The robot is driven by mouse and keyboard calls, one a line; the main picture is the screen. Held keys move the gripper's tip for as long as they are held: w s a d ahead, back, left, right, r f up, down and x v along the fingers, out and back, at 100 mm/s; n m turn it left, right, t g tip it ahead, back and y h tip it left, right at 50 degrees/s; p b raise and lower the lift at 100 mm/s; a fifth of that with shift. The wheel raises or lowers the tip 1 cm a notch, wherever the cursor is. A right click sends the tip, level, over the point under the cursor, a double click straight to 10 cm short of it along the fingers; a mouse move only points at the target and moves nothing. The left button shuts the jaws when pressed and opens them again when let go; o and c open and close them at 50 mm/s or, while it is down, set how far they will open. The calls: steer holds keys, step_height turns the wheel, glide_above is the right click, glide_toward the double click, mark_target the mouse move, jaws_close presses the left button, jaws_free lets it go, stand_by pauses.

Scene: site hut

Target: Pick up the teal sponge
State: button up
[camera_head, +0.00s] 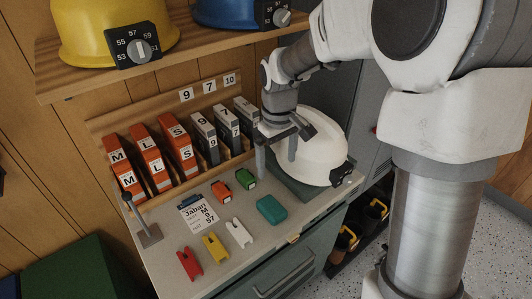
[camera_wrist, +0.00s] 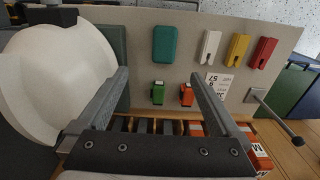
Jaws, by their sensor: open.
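The teal sponge (camera_head: 271,209) is a rounded block lying flat on the light counter top (camera_head: 215,262), right of the middle. It also shows in the wrist view (camera_wrist: 165,43), upper middle, with nothing touching it. My gripper (camera_head: 276,158) is open and empty. In the head view it is above the counter, in front of the white helmet and up and back from the sponge. In the wrist view its two fingers (camera_wrist: 158,85) stand wide apart, and the sponge appears beyond them. The sponge is fully visible in both views.
A white helmet (camera_head: 318,150) stands right of my gripper. Green (camera_head: 245,179) and orange (camera_head: 221,192) small blocks lie near the sponge. White (camera_head: 238,233), yellow (camera_head: 215,248) and red (camera_head: 189,263) clips lie in front. Orange and grey binders (camera_head: 150,158) line the back. A shelf (camera_head: 100,75) overhangs.

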steer(key=f, duration=0.2)
glide_above(272, 206)
steer(key=f, duration=1.1)
steer(key=shift+w+d, duration=0.15)
steer(key=shift+d, duration=0.05)
steer(key=shift+s+a+f, duration=0.1)
steer(key=shift+s+f, duration=0.05)
steer(key=shift+f, duration=1.2)
steer(key=shift+s+a+f, duration=0.1)
steer(key=shift+f, duration=1.25)
steer(key=c, duration=1.3)
